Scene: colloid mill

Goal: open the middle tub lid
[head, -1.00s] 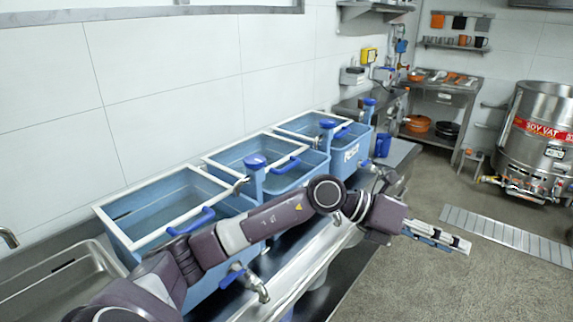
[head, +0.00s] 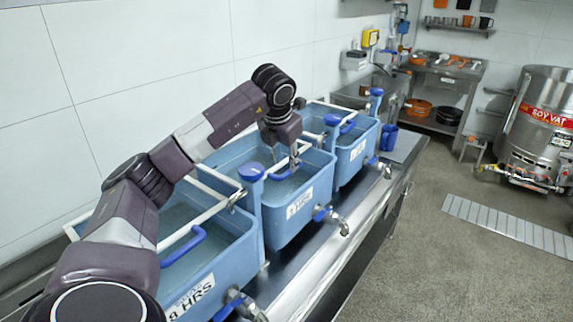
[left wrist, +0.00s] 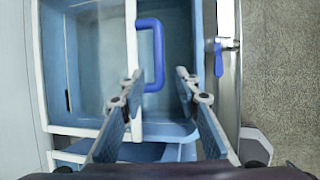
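The middle tub (head: 300,205) is pale blue and stands between two similar tubs. Its lid has a white frame (left wrist: 132,42) and a blue U-shaped handle (left wrist: 158,58); the lid looks flat on the tub. The handle also shows in the head view (head: 281,176), partly hidden by my gripper. My left gripper (left wrist: 160,84) is open above the tub and points down. Its fingertips lie on either side of the handle's near end in the left wrist view; I cannot tell whether they touch it. My right gripper is not in view.
The near tub (head: 222,262) and far tub (head: 352,157) have blue handles too. Blue-capped posts (head: 251,173) and taps (head: 338,222) stand along the tubs' front. A wall is behind, and open floor (head: 440,270) lies to the right.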

